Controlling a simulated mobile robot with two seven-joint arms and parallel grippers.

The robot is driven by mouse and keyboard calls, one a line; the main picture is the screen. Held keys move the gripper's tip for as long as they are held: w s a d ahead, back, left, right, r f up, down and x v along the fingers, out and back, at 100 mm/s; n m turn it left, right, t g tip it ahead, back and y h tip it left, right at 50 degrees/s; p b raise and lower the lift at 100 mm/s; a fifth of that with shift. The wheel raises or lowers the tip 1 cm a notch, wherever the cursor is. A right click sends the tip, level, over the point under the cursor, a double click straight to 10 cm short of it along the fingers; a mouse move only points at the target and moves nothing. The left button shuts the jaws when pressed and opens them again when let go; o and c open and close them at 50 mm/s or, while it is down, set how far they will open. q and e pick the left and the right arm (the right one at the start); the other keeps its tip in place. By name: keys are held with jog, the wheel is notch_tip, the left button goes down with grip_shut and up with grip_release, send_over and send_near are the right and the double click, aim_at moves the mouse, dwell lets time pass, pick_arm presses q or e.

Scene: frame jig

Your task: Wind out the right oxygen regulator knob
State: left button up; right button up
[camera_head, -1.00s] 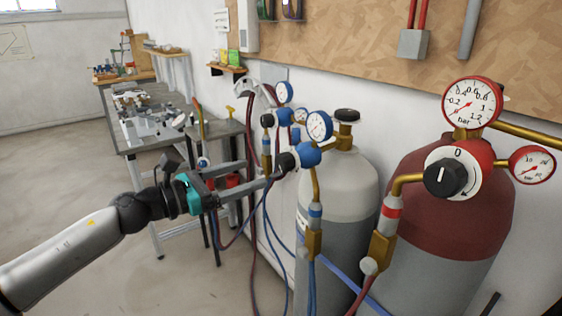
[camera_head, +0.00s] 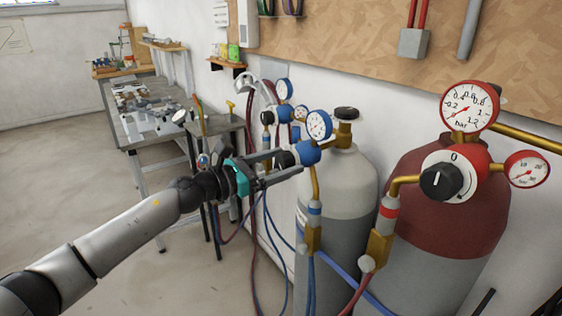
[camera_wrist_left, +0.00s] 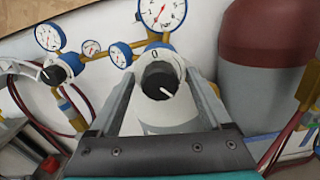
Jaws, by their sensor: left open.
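The right oxygen regulator (camera_head: 308,153) is blue with a white gauge, beside the white-topped grey cylinder (camera_head: 345,180). Its black knob (camera_head: 284,159) faces my left gripper. In the left wrist view the knob (camera_wrist_left: 160,80) shows a white pointer aimed to the lower right, and a 0 is marked on the white dial above it. My left gripper (camera_head: 291,162) is open, with one finger on each side of the knob. In the left wrist view gaps show between the fingers (camera_wrist_left: 162,76) and the knob. My right gripper is not in view.
Another blue regulator (camera_head: 284,113) with gauges stands farther back. A red regulator (camera_head: 475,158) with a black knob is at the right, by the red-topped cylinder (camera_head: 430,215). Hoses (camera_head: 312,275) hang below the regulators. A workbench (camera_head: 150,128) stands behind at the left.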

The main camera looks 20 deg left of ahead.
pick_arm(q)
grip_shut()
dwell(0.7)
